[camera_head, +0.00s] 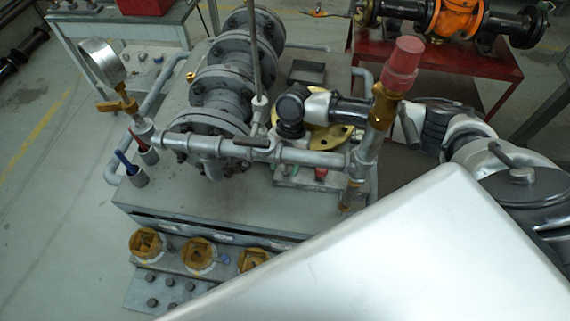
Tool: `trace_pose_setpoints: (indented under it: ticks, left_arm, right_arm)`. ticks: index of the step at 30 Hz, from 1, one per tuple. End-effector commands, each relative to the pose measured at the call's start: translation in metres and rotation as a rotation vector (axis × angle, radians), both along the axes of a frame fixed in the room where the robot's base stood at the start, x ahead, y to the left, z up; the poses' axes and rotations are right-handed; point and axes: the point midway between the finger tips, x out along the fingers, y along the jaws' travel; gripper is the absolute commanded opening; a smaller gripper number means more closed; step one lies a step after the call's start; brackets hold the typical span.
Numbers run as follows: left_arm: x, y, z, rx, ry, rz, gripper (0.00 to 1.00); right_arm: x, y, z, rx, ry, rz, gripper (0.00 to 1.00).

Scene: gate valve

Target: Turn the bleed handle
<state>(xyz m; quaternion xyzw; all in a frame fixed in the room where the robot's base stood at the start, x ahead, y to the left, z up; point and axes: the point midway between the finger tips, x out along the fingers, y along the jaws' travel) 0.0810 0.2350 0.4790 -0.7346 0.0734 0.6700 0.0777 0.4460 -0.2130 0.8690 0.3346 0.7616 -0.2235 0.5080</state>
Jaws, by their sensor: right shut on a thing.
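A grey horizontal pipe (312,157) crosses in front of the flanged valve body. A short dark lever (250,141), which looks like the bleed handle, sits on top of this pipe near its middle. My right arm reaches in from the right behind the red-capped fitting. My right gripper (287,131) points down by the right end of the lever, just behind the pipe. It is shut on what appears to be the bleed handle; its fingertips are small and partly hidden. My left gripper is not in view.
A pressure gauge (101,62) stands at the left end of the pipe. A red-capped brass fitting (403,65) rises at its right end, near my right forearm. A thin upright rod (256,50) stands behind. Brass fittings (198,253) line the bench front.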

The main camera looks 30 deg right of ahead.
Motion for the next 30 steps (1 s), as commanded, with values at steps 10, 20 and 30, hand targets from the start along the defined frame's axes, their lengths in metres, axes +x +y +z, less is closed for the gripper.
trace_pose_setpoints:
  ticks: [10, 20, 30]
  left_arm:
    - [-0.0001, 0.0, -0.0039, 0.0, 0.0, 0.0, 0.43]
    - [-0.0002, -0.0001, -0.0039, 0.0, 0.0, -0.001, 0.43]
    - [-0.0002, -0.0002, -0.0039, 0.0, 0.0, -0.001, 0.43]
  right_arm:
    - [0.0002, -0.001, 0.0, -0.001, -0.003, 0.088, 0.23]
    - [0.0002, -0.0011, 0.0002, -0.003, -0.003, 0.095, 0.23]
    - [0.0, -0.0009, 0.0001, -0.002, -0.002, 0.094, 0.72]
